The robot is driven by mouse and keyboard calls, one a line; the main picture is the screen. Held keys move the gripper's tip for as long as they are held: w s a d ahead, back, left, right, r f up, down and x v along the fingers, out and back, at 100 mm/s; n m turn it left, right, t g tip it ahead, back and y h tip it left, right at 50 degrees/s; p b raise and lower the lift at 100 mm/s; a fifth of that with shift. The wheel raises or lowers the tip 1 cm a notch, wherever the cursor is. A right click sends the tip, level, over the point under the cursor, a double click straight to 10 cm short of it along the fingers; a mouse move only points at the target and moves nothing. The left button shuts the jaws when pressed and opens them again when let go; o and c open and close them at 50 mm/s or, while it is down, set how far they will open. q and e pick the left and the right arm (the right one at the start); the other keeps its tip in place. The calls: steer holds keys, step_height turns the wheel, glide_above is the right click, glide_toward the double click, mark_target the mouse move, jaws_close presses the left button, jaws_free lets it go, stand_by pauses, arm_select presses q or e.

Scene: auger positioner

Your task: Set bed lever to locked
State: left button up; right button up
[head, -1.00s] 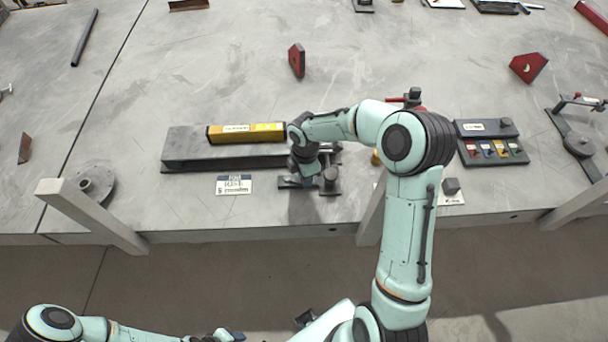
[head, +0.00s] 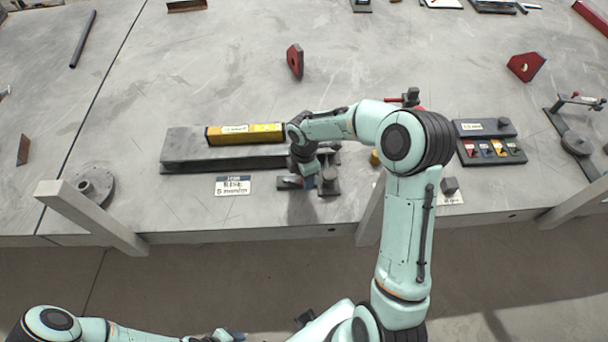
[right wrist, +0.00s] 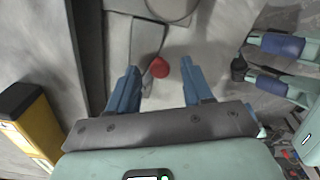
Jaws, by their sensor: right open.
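The positioner's grey bed (head: 185,157) lies along the front of the bench, with a yellow level (head: 222,135) on top. My right gripper (head: 305,182) is low at the bed's right end, largely covered by its own wrist. In the right wrist view, my right gripper (right wrist: 160,88) is open, its two blue fingers apart. A red knob (right wrist: 159,68) shows between and slightly beyond the fingertips, with no clear contact. I take it for the bed lever's knob; its position is unclear. My left arm shows at the bottom left; its gripper is not clearly visible.
A white label plate (head: 233,186) lies in front of the bed. A dark block set (head: 484,128) stands to the right, and a round grey flange (head: 95,184) to the left. A red magnet square (head: 295,61) stands behind. Bench posts rise along the front edge.

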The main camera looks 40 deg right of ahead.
step_height(320, 180, up, 13)
steer(key=p, duration=0.1)
steer(key=shift+f, duration=0.1)
stand_by(0.6)
